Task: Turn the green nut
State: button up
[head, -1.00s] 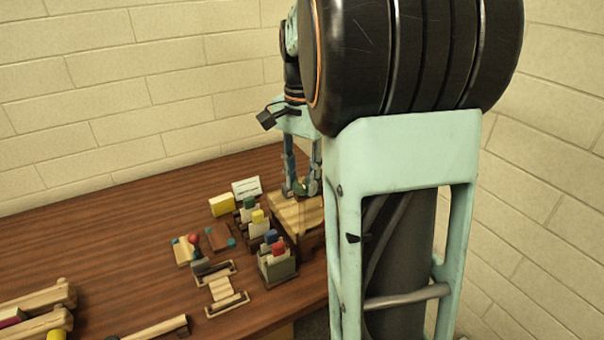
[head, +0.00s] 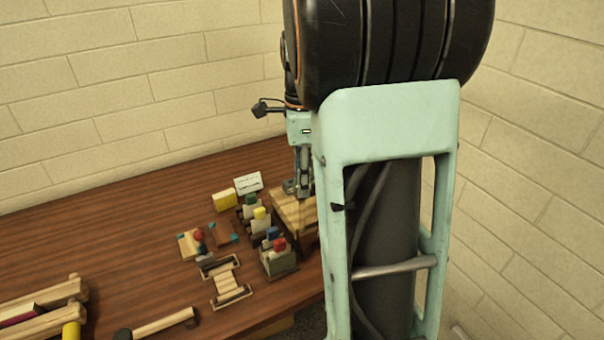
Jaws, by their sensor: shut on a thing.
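My gripper (head: 298,190) points straight down over the wooden block (head: 287,211) at the right end of the table. Its fingers are seen nearly edge-on, one in front of the other, with the tips low at the block's top. It is shut on the green nut, which the fingers hide in this view. My arm covers the right part of the block.
Left of the block stand several holders with coloured tops, such as a yellow one (head: 260,213) and a red one (head: 279,244). A yellow block (head: 224,200) and a white card (head: 248,183) lie behind. A wooden rack (head: 228,283) is in front. The table's left middle is clear.

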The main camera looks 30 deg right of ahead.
jog(key=shift+m, duration=0.7)
jog(key=shift+f+p, duration=0.1)
jog(key=shift+p, duration=0.2)
jog(key=o, duration=1.2)
jog(key=shift+c, duration=0.2)
notch_tip(320, 180, up, 12)
